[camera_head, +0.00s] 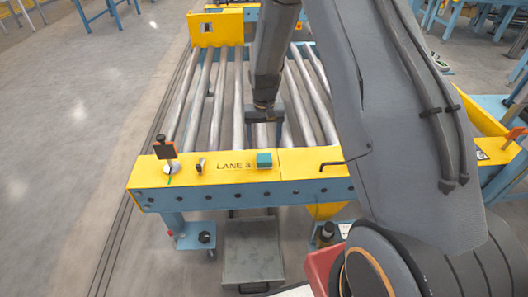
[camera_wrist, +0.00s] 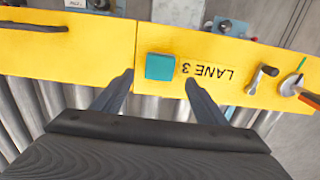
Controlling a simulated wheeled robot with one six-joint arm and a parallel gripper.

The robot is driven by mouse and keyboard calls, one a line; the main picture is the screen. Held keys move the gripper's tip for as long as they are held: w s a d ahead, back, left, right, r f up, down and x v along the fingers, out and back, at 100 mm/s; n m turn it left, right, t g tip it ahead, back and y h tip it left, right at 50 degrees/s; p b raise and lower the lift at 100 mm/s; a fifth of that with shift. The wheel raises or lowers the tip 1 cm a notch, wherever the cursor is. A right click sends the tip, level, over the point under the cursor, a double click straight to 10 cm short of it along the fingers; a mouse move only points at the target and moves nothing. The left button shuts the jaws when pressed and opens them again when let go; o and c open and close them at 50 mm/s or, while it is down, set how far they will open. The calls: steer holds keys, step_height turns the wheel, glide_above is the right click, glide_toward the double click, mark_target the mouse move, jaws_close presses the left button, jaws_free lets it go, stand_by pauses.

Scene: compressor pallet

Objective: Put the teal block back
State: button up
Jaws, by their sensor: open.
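The teal block (camera_head: 264,160) sits on the yellow end plate (camera_head: 232,183) of the roller conveyor, just right of the "LANE 3" lettering. It also shows in the wrist view (camera_wrist: 160,67), on the yellow plate (camera_wrist: 100,50) beside the upside-down lettering. My gripper (camera_wrist: 158,82) is open, with its two fingers apart and nothing between them. In the wrist view the fingertips lie to either side of and just below the block; contact is not visible. In the head view my gripper (camera_head: 264,122) hangs over the rollers behind the plate, partly hidden by my arm.
A small knob (camera_head: 200,165) and a round gauge-like fitting with a dark and orange flag (camera_head: 166,152) stand on the plate's left. A black handle (camera_head: 340,163) is at its right. Metal rollers (camera_head: 215,100) run behind. A grey drawer-like box (camera_head: 252,255) is below.

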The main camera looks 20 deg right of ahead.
steer(key=s+d+r, duration=0.3)
steer(key=s+r, duration=1)
steer(key=r, duration=0.2)
steer(key=s+r, duration=0.2)
steer(key=s, duration=0.5)
steer(key=s+r, duration=0.2)
steer(key=s, duration=0.6)
steer(key=shift+s+d+r+n, duration=0.25)
steer(key=shift+s+d+n, duration=0.05)
steer(key=shift+d+n, duration=0.1)
steer(key=shift+a, duration=0.1)
steer(key=shift+n, duration=0.7)
steer(key=shift+s+a+r+p, duration=0.1)
steer(key=shift+a+r+p, duration=0.25)
steer(key=shift+a+p, duration=0.25)
steer(key=shift+w+a+r+p, duration=0.1)
steer(key=shift+a+r+p, duration=0.25)
steer(key=shift+a+p, duration=0.3)
steer(key=shift+s+a+r+p, duration=0.1)
steer(key=shift+a+r+p, duration=0.3)
steer(key=shift+a, duration=0.3)
